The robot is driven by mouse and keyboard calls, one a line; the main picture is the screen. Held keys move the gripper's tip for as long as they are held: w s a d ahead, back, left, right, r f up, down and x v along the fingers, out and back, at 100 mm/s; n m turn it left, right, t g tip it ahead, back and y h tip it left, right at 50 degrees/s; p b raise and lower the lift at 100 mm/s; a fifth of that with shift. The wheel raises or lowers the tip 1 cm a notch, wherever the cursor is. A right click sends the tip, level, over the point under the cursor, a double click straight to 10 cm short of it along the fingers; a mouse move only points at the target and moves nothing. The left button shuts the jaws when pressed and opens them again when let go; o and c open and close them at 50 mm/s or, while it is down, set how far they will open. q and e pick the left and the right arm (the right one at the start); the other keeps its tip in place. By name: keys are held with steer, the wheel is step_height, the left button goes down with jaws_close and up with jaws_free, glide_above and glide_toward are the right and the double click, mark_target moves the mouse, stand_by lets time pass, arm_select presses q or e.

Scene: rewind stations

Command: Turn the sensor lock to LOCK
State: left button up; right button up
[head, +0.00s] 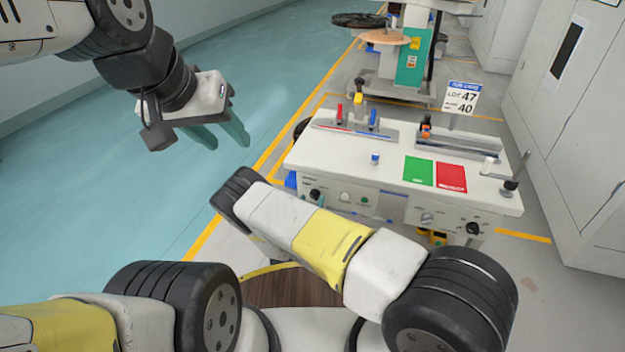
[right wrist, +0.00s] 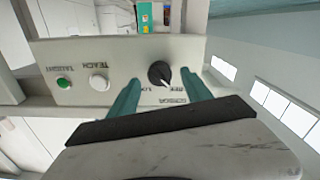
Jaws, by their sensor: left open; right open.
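The sensor lock is a black round knob (right wrist: 160,74) on a pale panel, and it shows in the right wrist view. Its white mark points down and slightly right in that view; the small upside-down lettering is hard to read. My right gripper (right wrist: 161,79) is open, with one teal finger on each side of the knob; I cannot tell whether they touch it. In the head view the knob (head: 316,194) sits at the left of the bench front, and my right fingers are hidden. My left gripper (head: 229,141) is open and empty over the floor at the upper left.
A white button (right wrist: 98,82) and a green button (right wrist: 64,83) sit beside the knob. The bench (head: 390,165) carries rails, clamps, a green card (head: 418,171) and a red card (head: 451,177). Cabinets (head: 570,130) stand close at the right. The floor at left is clear.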

steer(key=shift+x, duration=0.95)
jaws_close()
steer(key=shift+m, duration=0.5)
steer(key=m, duration=1.2)
steer(key=shift+f+m, duration=0.1)
steer(key=shift+m, duration=0.3)
steer(key=shift+s+m, duration=0.1)
steer(key=shift+m, duration=1.9)
